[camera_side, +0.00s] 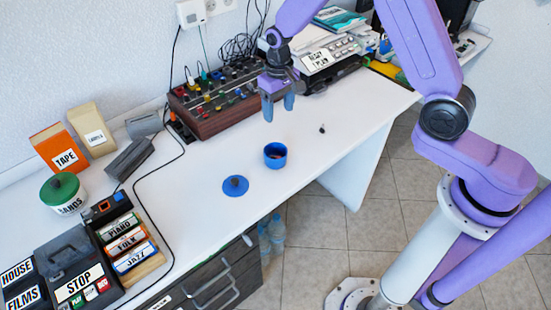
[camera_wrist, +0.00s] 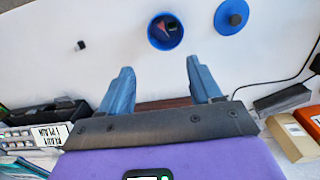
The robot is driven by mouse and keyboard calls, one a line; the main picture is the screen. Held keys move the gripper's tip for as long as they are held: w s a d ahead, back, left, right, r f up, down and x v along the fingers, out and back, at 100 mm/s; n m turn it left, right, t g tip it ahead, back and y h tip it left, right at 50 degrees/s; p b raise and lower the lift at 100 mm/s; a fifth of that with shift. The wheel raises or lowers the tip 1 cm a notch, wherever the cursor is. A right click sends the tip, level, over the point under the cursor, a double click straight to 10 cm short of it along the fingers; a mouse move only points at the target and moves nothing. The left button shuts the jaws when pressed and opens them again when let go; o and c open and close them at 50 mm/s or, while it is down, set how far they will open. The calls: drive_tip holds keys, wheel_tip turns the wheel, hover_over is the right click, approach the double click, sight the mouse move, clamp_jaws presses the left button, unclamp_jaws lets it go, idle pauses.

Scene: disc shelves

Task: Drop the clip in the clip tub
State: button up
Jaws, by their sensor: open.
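My gripper (camera_side: 278,107) is open and empty, with blue fingers pointing down, above the white table in front of the mixer. In the wrist view my gripper (camera_wrist: 160,68) has its fingers wide apart with only table between them. A small dark object, seemingly the clip (camera_side: 322,129), lies on the table to the right; it also shows in the wrist view as a small black block (camera_wrist: 81,46). The blue round tub (camera_side: 275,162) stands open in front of my gripper. The tub (camera_wrist: 154,41) has something red and dark inside. Its apparent lid (camera_side: 235,187) lies flat beside it.
The mixer (camera_side: 215,108) with cables stands behind my gripper. A labelled machine (camera_side: 330,55) is at the back right. Boxes, a green-lidded jar (camera_side: 62,195) and a tape rack (camera_side: 128,245) fill the left. The table around the tub is clear; its front edge is near.

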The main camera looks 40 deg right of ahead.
wheel_tip(320, 180, up, 10)
idle(0.3)
drive_tip(key=shift+f, duration=0.1)
drive_tip(key=s+a+r+n, duration=0.1)
drive_tip(key=s+r+n, duration=0.15)
drive_tip(key=s, duration=0.45)
drive_tip(key=s+a+r+n, duration=0.15)
drive_tip(key=s+n, duration=0.25)
drive_tip(key=s, duration=0.4)
drive_tip(key=s+d+n, duration=0.3)
drive_tip(key=s, duration=0.6)
drive_tip(key=s+d+n, duration=0.2)
drive_tip(key=s+n, duration=0.1)
drive_tip(key=s, duration=0.6)
drive_tip(key=shift+d+f, duration=0.35)
drive_tip(key=shift+d, duration=0.05)
